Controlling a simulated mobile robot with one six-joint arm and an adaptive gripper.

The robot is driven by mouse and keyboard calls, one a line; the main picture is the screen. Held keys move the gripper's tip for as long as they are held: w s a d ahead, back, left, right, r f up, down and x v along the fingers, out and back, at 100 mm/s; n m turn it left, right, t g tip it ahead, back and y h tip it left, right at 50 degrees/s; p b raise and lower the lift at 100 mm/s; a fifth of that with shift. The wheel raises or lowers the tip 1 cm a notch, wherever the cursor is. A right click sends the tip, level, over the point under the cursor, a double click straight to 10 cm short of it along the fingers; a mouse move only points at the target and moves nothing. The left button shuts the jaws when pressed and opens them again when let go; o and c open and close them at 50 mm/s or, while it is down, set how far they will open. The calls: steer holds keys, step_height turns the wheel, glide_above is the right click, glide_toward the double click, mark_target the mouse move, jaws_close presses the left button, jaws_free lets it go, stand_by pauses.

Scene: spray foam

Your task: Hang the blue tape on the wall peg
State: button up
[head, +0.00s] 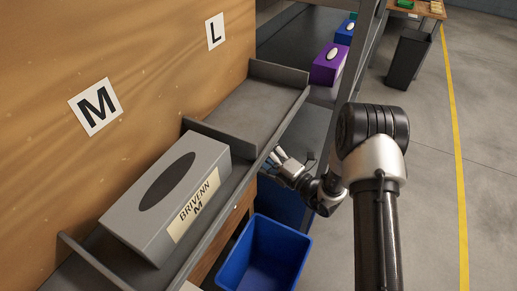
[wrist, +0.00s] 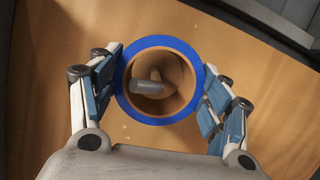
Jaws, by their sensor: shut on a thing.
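The blue tape (wrist: 160,119) is a ring with a blue outside and a brown inner core, face-on in the wrist view. My gripper (wrist: 161,66) is shut on it, with one finger against each side of the ring. Through the hole I see a short grey peg (wrist: 146,87) on the tan wooden wall, near the middle of the opening. I cannot tell whether the ring is around the peg or only in front of it. In the head view my gripper (head: 275,160) is beside and below the shelf edge, partly hidden; the tape and peg are not visible there.
A grey shelf (head: 255,108) with dividers runs along the left, holding a grey box marked BRIVENN M (head: 165,195). A blue bin (head: 265,255) stands below it. A purple box (head: 330,64) and a dark bin (head: 409,58) are farther back. The floor at right is clear.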

steer(key=shift+f+b, duration=0.5)
steer(key=shift+f, duration=0.3)
steer(key=shift+s+f, duration=0.2)
steer(key=shift+f, duration=0.25)
steer(key=o, duration=0.9)
steer(key=shift+w+f, duration=0.1)
steer(key=o, duration=0.3)
steer(key=shift+o, duration=0.3)
steer(key=shift+r, duration=0.2)
steer(key=shift+r, duration=0.1)
steer(key=s+d, duration=0.4)
steer(key=d, duration=0.6)
steer(key=shift+p, duration=0.45)
stand_by(0.4)
steer(key=shift+d, duration=0.1)
